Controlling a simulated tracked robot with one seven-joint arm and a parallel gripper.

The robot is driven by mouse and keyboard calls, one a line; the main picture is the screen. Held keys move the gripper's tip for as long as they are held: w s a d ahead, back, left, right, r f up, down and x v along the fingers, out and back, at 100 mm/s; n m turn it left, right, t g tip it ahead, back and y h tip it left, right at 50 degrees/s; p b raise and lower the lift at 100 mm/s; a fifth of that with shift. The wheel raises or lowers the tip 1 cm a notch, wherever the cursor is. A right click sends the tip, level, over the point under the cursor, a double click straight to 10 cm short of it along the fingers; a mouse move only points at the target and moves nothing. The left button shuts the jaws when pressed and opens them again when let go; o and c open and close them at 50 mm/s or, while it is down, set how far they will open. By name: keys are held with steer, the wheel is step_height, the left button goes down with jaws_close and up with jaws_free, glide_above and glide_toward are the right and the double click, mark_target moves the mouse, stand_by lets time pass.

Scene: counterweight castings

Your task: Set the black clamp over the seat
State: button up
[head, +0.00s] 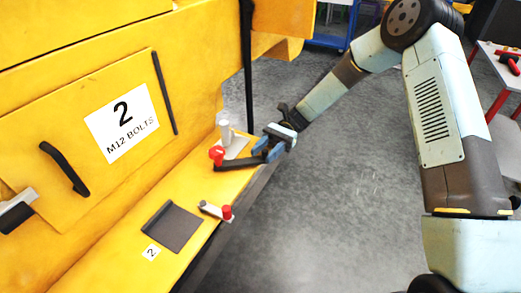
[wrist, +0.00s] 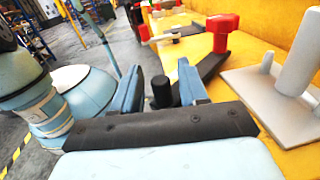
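The black clamp (head: 238,164) lies on the yellow ledge as a flat dark bar, with a red knob (head: 217,154) on its far end. In the wrist view its bar (wrist: 208,66) runs toward my gripper, and a black peg (wrist: 160,89) stands at the near end. My gripper (head: 268,148) is at that end. Its blue fingers (wrist: 160,82) are on either side of the peg, with a gap visible on each side. A dark square pad (head: 172,226) lies on the ledge beside a "2" label; I cannot tell whether it is the seat.
A grey post on a plate (head: 230,143) stands just behind the clamp and close to my gripper's side in the wrist view (wrist: 268,105). A pale clamp with a red knob (head: 216,211) lies near the ledge edge. A yellow wall (head: 90,110) rises behind.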

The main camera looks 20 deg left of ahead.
steer(key=v, duration=1.3)
steer(key=shift+w, duration=0.4)
steer(key=shift+d, duration=0.1)
steer(key=shift+s+d+m+y, duration=0.2)
steer(key=shift+m+y, duration=0.1)
steer(key=shift+m, duration=0.1)
steer(key=c, duration=0.3)
steer(key=s+d+m+t+y, duration=0.1)
steer(key=s+d+m+y, duration=0.1)
steer(key=m, duration=0.2)
steer(key=s+d+m+t+y, duration=0.1)
steer(key=s+d+m+y, duration=0.1)
steer(key=m+y, duration=0.1)
steer(key=s+d+m+t+y, duration=0.1)
steer(key=s+d+m+y, duration=0.1)
steer(key=m, duration=0.4)
steer(key=shift+s+r+t+y, duration=0.1)
steer(key=shift+r+t+y, duration=0.2)
steer(key=shift+y, duration=0.3)
jaws_close()
steer(key=s+d+m+t+y, duration=0.4)
steer(key=s+d+m+t, duration=0.45)
steer(key=m, duration=0.85)
steer(key=w+a+t, duration=0.1)
steer(key=a, duration=1.3)
steer(key=shift+a+f, duration=0.25)
steer(key=shift+f, duration=0.25)
